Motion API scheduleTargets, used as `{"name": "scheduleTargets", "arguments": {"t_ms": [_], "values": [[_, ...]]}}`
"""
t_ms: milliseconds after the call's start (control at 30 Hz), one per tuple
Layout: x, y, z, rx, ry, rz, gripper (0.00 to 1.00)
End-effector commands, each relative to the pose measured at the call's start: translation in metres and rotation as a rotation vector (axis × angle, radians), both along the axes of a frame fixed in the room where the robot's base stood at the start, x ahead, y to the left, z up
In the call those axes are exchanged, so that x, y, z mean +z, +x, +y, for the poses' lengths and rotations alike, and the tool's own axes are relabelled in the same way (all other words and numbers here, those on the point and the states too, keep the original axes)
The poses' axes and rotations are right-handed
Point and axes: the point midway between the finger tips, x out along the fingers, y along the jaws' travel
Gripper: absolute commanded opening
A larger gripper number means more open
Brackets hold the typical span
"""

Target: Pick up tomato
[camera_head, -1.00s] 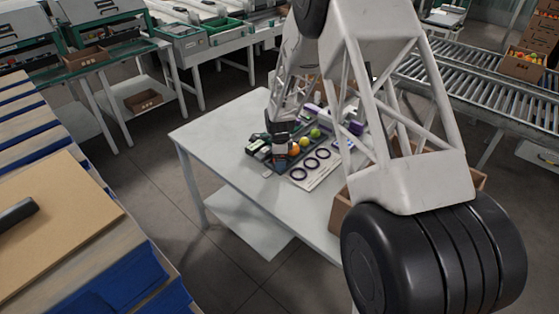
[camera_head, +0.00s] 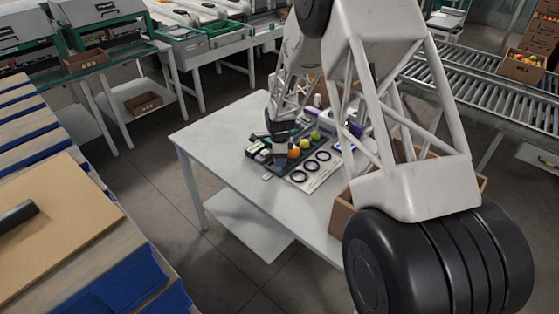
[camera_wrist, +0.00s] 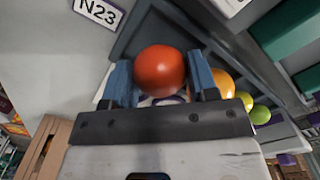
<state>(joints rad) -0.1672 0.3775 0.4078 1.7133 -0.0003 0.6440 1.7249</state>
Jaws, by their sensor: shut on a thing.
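A red tomato (camera_wrist: 160,70) is between the two blue fingers of my gripper (camera_wrist: 161,82) in the wrist view, and the gripper is shut on it. In the head view my gripper (camera_head: 282,143) is over the dark tray (camera_head: 262,158) on the white table, and the red tomato is hard to make out there. An orange tomato (camera_wrist: 223,83) sits to the right of the gripper in the wrist view; it also shows in the head view (camera_head: 294,153). Two yellow-green tomatoes (camera_wrist: 261,114) (camera_wrist: 244,100) lie beyond it.
The white table (camera_head: 225,130) has free room on its left. Dark rings (camera_head: 311,168) lie on a pale board right of the tray. A label reading N23 (camera_wrist: 99,11) shows in the wrist view. A cardboard box (camera_head: 341,214) stands at the table's right side.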

Motion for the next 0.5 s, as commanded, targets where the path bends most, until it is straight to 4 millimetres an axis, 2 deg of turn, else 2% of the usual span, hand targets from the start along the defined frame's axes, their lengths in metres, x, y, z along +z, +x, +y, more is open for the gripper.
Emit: {"name": "scheduleTargets", "arguments": {"t_ms": [167,500], "values": [[0.024,-0.001,0.0,0.0,0.001,-0.002,0.42],[0.026,-0.052,-0.009,0.0,0.0,0.0,0.42]]}}
